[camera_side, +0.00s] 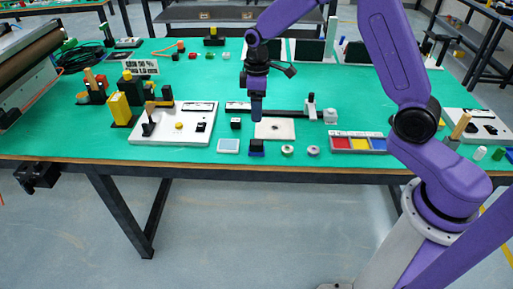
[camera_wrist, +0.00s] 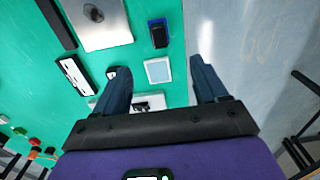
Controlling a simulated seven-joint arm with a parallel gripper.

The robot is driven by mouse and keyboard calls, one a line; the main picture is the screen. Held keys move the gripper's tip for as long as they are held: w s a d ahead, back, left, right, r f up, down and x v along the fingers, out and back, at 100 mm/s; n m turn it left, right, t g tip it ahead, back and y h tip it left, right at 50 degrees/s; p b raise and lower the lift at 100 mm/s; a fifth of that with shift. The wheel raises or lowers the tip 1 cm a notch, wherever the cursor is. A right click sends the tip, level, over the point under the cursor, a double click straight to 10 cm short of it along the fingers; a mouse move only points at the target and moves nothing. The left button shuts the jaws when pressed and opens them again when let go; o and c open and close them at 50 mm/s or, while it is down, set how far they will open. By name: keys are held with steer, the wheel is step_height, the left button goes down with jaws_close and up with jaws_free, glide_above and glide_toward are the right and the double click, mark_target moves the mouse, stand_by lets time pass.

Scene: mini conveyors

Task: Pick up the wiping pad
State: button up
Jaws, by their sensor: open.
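A small black block with a blue base, which looks like the wiping pad (camera_side: 256,147), rests near the table's front edge. It also shows in the wrist view (camera_wrist: 159,35), ahead of my fingers. Beside it lies a light-blue square plate with a white frame (camera_side: 228,146), seen between my fingertips in the wrist view (camera_wrist: 158,70). My gripper (camera_side: 256,118) points down above the table, behind the pad in the side view. In the wrist view my gripper (camera_wrist: 158,67) has its two blue fingers wide apart with nothing held. The pad is fully visible and untouched.
A white plate with a dark spot (camera_side: 265,134) lies just behind the pad. Two small round pieces (camera_side: 287,150) and a red, yellow and blue tray (camera_side: 358,151) are to the right. A white board (camera_side: 148,136) with parts is left. The table edge is close in front.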

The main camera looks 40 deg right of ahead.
mark_target(256, 141)
step_height(256, 141, down, 16)
steer(key=shift+w+r, duration=0.15)
steer(key=shift+r, duration=0.05)
steer(key=c, duration=1.2)
